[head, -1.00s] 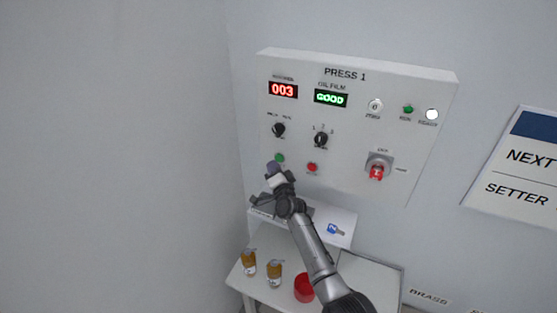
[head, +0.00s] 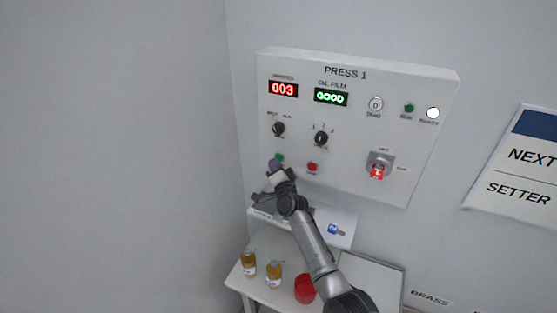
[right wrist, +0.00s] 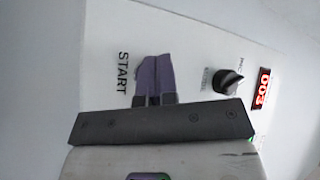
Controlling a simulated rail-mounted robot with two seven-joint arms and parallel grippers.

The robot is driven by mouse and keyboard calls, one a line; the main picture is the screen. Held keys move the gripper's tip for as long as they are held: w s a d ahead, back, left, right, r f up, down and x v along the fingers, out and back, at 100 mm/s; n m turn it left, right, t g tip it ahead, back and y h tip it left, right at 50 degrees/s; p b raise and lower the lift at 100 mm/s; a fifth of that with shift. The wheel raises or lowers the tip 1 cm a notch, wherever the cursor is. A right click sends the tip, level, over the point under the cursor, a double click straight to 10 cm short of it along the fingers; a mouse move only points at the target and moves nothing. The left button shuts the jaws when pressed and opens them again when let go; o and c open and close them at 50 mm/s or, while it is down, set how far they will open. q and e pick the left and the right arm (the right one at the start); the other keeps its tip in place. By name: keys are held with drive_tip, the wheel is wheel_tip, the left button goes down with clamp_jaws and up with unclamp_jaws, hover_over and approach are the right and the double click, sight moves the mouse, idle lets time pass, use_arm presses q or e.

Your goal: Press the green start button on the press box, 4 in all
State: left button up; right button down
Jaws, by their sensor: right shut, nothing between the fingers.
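The press box (head: 350,98) is a white panel on the wall, marked PRESS 1. The green start button (head: 280,157) is at the panel's lower left, partly behind my right gripper (head: 274,164). In the right wrist view, the shut purple fingertips (right wrist: 153,78) are beside the START label (right wrist: 122,73) and hide the button. I cannot tell whether they touch it. My left gripper is not in view.
A red button (head: 312,167) is just right of the start button. Black knobs (head: 321,138) and a red-handled switch (head: 377,172) are on the panel. Below, a small table holds jars (head: 274,273) and a red cup (head: 304,289).

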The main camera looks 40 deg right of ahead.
drive_tip(key=shift+w+d, duration=0.1)
drive_tip(key=shift+d, duration=0.1)
idle(0.6)
drive_tip(key=shift+s+a+p, duration=0.35)
drive_tip(key=shift+a+p, duration=0.25)
drive_tip(key=shift+a, duration=0.1)
